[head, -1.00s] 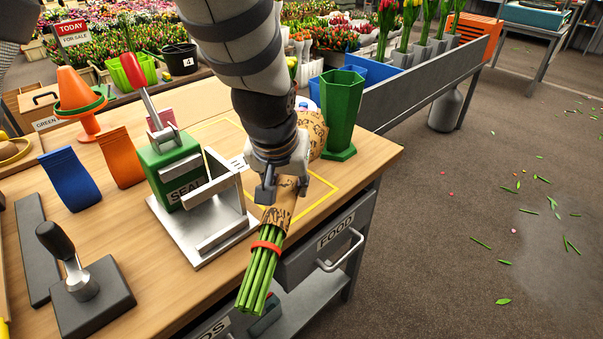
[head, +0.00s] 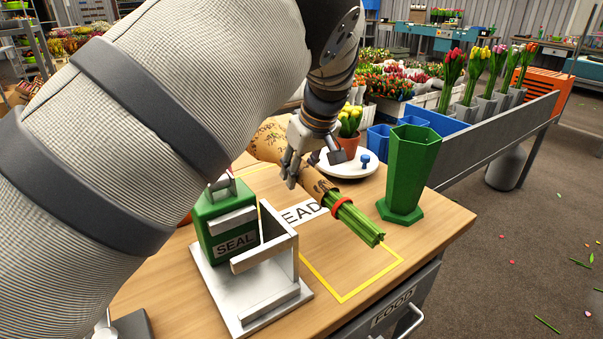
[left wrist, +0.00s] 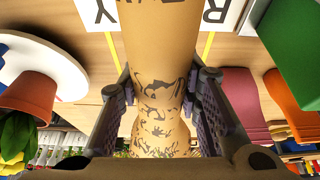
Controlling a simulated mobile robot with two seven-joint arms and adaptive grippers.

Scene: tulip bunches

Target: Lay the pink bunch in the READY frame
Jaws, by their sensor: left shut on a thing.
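The bunch (head: 352,215) is wrapped in brown printed paper, with green stems and a red band pointing to the lower right. Its flower heads are hidden, so their colour does not show. My left gripper (head: 314,170) is shut around the paper-wrapped middle. In the left wrist view the patterned wrap (left wrist: 160,75) runs between the two fingers (left wrist: 160,108). The READY frame is a yellow outline (head: 345,298) with a white label (head: 302,213) on the wooden bench. The bunch hangs across the frame; whether it touches the bench I cannot tell. My right gripper is not in view.
The green SEAL device (head: 228,215) on its metal base (head: 255,290) stands left of the frame. A tall green vase (head: 408,170) stands right of it. Behind are a white round stand (head: 345,168) and a potted yellow plant (head: 350,125). The frame's front part is bare.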

